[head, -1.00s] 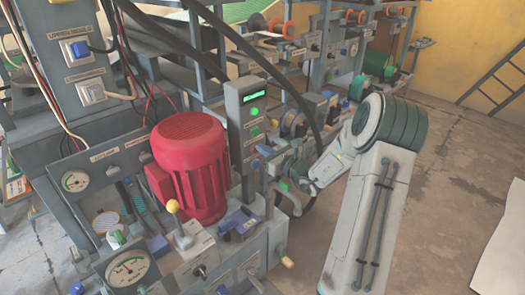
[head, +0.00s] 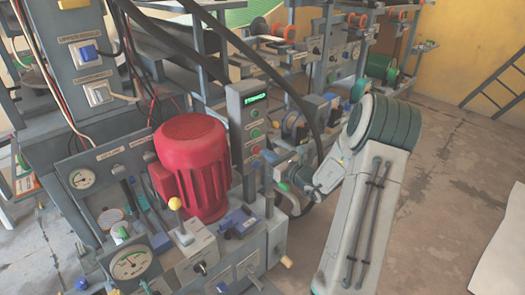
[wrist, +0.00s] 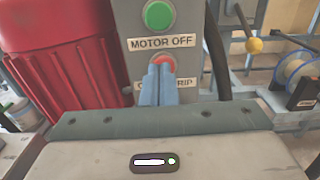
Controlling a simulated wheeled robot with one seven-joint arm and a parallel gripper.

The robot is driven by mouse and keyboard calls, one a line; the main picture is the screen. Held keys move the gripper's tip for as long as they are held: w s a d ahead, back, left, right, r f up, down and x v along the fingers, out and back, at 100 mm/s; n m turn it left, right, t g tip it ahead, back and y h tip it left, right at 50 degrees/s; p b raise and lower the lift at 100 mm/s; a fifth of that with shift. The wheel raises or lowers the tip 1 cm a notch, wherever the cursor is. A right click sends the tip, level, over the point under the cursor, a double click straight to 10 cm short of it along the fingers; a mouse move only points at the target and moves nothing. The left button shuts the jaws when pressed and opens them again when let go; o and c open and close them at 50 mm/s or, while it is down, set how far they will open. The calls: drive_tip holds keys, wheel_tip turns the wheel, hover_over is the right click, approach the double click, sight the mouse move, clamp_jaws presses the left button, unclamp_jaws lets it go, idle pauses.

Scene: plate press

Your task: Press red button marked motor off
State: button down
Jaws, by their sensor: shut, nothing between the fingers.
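In the wrist view, a red button (wrist: 163,60) sits on a grey control panel (wrist: 128,62), just below a white label reading MOTOR OFF (wrist: 161,42). A green button (wrist: 158,15) is above that label. My gripper (wrist: 158,72) has its blue fingers together and empty, pointing at the red button and covering its lower part. I cannot tell whether they touch it. The fingers also partly hide a lower label ending in RIP. In the head view, the panel (head: 234,130) stands right of the red motor, and my gripper (head: 267,156) is close to its front.
The large ribbed red motor (head: 192,165) stands close left of the panel. A yellow-knobbed lever (head: 175,204) and a pressure gauge (head: 130,264) are on the bench in front. Thick black cables hang near the panel. The floor to the right (head: 445,170) is mostly open.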

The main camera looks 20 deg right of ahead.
drive_tip(key=p+v, duration=0.2)
drive_tip(key=v, duration=0.8)
drive_tip(key=shift+d, duration=0.4)
drive_tip(key=s+a+r+n+g+y+p, duration=0.2)
drive_tip(key=s+a+r+n+g+p, duration=0.2)
drive_tip(key=a+r+n+g+p, duration=0.25)
drive_tip(key=s+a+r+n+g+y+p, duration=0.1)
drive_tip(key=s+a+r+n+g+p, duration=0.2)
drive_tip(key=a+r+n, duration=0.5)
drive_tip(key=s+a+r+n+g+y+p, duration=0.2)
drive_tip(key=s+a+r+n+g+p, duration=0.25)
drive_tip(key=a, duration=0.45)
drive_tip(key=s+r+n+h+p, duration=0.5)
drive_tip(key=r+n+p, duration=0.1)
drive_tip(key=r, duration=0.3)
drive_tip(key=s+d+r+n+h+p, duration=0.1)
drive_tip(key=s+r+n+h+p, duration=0.4)
drive_tip(key=r+n+p, duration=0.2)
wheel_tip(320, 180, up, 4)
drive_tip(key=shift+d+f+h+p, duration=0.15)
drive_tip(key=shift+d+h+p, duration=0.15)
drive_tip(key=shift+p, duration=0.65)
